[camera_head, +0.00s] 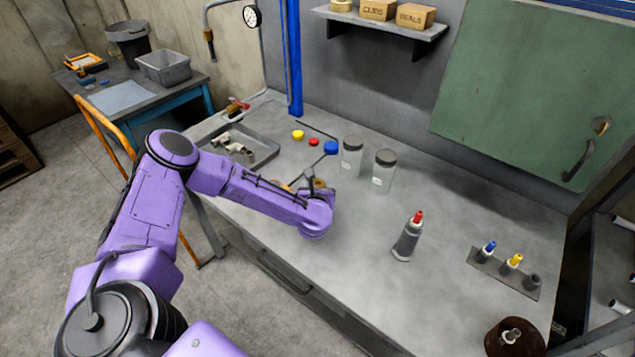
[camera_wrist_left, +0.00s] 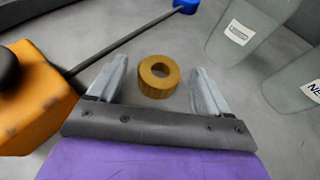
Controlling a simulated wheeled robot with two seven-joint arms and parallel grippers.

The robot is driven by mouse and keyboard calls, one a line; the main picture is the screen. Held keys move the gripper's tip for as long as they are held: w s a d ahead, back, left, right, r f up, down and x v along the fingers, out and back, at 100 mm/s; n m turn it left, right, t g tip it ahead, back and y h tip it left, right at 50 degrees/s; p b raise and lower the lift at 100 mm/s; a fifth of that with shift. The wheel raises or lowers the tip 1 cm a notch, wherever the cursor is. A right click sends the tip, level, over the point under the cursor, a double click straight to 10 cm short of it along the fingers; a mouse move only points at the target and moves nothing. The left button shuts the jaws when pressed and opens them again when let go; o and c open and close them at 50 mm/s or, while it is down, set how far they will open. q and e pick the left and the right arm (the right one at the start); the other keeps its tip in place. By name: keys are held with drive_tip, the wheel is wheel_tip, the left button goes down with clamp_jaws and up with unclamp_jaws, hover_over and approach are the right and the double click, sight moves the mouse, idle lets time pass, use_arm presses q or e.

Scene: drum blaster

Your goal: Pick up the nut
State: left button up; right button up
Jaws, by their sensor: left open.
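The nut (camera_wrist_left: 158,77) is a brass-coloured ring lying on the grey bench, seen in the left wrist view with its round hole facing up. My left gripper (camera_wrist_left: 158,92) is open, with one grey finger on each side of the nut and a gap between each finger and the nut. I cannot tell how high the fingers are above the bench. In the head view my purple left arm reaches over the bench, and the left gripper (camera_head: 312,186) is partly hidden by its own wrist. My right gripper is not in view.
An orange block-like thing (camera_wrist_left: 35,100) with a dark rod lies left of the fingers. Two labelled jars (camera_head: 352,157) (camera_head: 383,171) stand to the right. A blue cap (camera_head: 331,147) and a metal tray (camera_head: 262,153) lie nearby. The bench middle is clear around a red-tipped bottle (camera_head: 407,240).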

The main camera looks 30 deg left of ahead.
use_arm(q)
drive_tip(key=shift+w+a+f, duration=0.15)
drive_tip(key=shift+w+f, duration=0.05)
drive_tip(key=shift+w, duration=0.05)
drive_tip(key=c, duration=1.1)
drive_tip(key=shift+r, duration=0.1)
